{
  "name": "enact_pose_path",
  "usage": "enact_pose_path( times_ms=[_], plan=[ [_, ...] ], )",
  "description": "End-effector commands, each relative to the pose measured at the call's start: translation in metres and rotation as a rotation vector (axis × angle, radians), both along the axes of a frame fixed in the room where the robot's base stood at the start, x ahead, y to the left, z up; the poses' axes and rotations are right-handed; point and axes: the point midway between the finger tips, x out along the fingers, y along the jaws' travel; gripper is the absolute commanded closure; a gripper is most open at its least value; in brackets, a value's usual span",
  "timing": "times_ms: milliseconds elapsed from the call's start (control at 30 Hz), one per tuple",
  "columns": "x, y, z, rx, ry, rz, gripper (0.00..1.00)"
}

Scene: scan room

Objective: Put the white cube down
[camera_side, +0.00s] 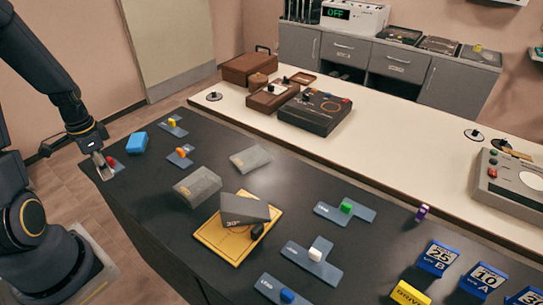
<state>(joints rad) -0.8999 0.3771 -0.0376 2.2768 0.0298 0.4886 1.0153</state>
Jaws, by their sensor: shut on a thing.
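A small white cube (316,253) stands on a flat blue-grey plate (328,272) near the front middle of the dark table, far from my gripper. My gripper (105,167) is at the table's far left corner, low over the surface and pointing down. It is shut on a small red piece (110,161), which shows at the fingertips and is partly hidden by them. A blue-grey plate lies under or beside the fingers there; I cannot tell whether the red piece touches it.
A blue block (137,142) lies close beside my gripper. Orange (182,153), yellow (172,121), green (346,207) and blue (287,295) pieces stand on similar plates. Grey blocks (198,186) and a yellow tray (218,240) occupy the middle. Numbered blue blocks (437,257) stand at right.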

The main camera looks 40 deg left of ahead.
Motion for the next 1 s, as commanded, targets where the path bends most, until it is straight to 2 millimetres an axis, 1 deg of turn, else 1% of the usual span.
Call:
enact_pose_path(
  times_ms=[167, 267, 333, 433, 567, 600, 667, 700, 767, 800, 867, 900, 967, 1000],
  plan=[
    [-0.013, -0.01, 0.008, -0.009, 0.01, 0.036, 0.94],
    [-0.006, -0.001, 0.015, -0.003, 0.009, 0.077, 0.94],
    [0.008, 0.001, 0.019, -0.001, 0.008, 0.073, 0.94],
    [0.036, -0.004, 0.022, 0.004, 0.009, 0.03, 0.94],
    [0.079, -0.024, 0.026, 0.007, 0.007, -0.059, 0.94],
    [0.094, -0.034, 0.027, 0.009, 0.005, -0.094, 0.94],
    [0.117, -0.052, 0.029, 0.011, 0.005, -0.153, 0.94],
    [0.133, -0.067, 0.029, 0.013, 0.003, -0.198, 0.94],
    [0.156, -0.093, 0.031, 0.014, 0.003, -0.268, 0.94],
    [0.17, -0.112, 0.031, 0.015, 0.0, -0.317, 0.94],
    [0.189, -0.143, 0.032, 0.016, -0.001, -0.39, 0.94],
    [0.199, -0.165, 0.032, 0.017, -0.002, -0.44, 0.94],
    [0.212, -0.199, 0.032, 0.016, -0.004, -0.514, 0.94],
    [0.219, -0.222, 0.032, 0.016, -0.005, -0.564, 0.94]
  ],
)
